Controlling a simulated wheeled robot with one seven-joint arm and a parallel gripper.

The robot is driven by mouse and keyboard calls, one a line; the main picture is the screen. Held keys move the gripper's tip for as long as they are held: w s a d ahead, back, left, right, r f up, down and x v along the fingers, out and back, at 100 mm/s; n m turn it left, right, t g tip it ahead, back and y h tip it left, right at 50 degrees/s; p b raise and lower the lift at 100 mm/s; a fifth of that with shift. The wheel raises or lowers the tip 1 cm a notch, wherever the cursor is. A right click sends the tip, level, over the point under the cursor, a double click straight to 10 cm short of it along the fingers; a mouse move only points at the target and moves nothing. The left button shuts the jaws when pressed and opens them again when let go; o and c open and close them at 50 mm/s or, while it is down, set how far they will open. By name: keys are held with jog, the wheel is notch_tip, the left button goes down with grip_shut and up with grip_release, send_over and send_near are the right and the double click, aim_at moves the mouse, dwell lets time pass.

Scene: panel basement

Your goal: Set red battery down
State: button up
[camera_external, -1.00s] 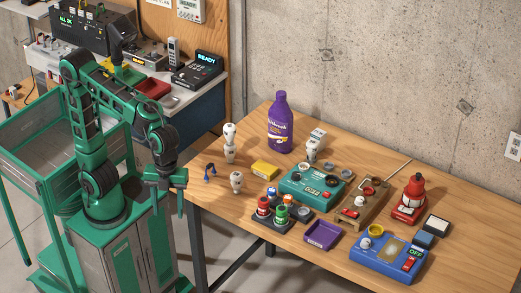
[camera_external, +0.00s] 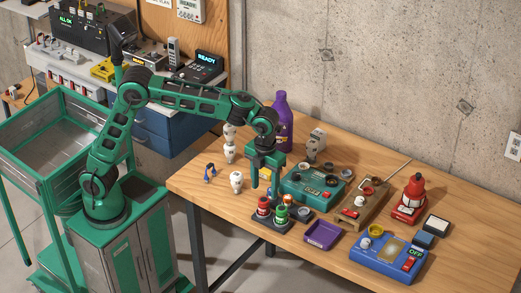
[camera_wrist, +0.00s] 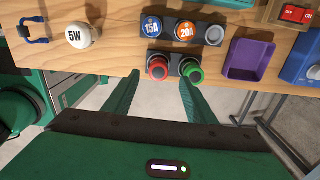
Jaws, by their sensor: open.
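The red battery (camera_external: 263,206) stands upright at the left of a black holder (camera_external: 266,225) at the table's front edge. The green battery (camera_external: 281,213) stands to its right. In the wrist view, the red battery (camera_wrist: 158,69) and green battery (camera_wrist: 191,71) show from above. My gripper (camera_external: 264,187) is open and empty, pointing down over the holder. In the wrist view, my gripper (camera_wrist: 159,82) has its fingers apart, their tips left and right of the red battery. I cannot tell the exact height of the tips above it.
Blue 15A (camera_wrist: 152,27) and orange 20A (camera_wrist: 186,32) pieces sit behind the batteries. A 5W bulb (camera_wrist: 81,35) stands left. A purple tray (camera_external: 323,235) lies right, near a teal panel (camera_external: 312,185). A purple bottle (camera_external: 283,115) stands behind my gripper.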

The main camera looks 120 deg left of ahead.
aim_at(264, 199)
jog(key=shift+d+f, duration=0.1)
jog(key=shift+f, duration=3.3)
grip_shut()
jog(key=shift+r, duration=0.1)
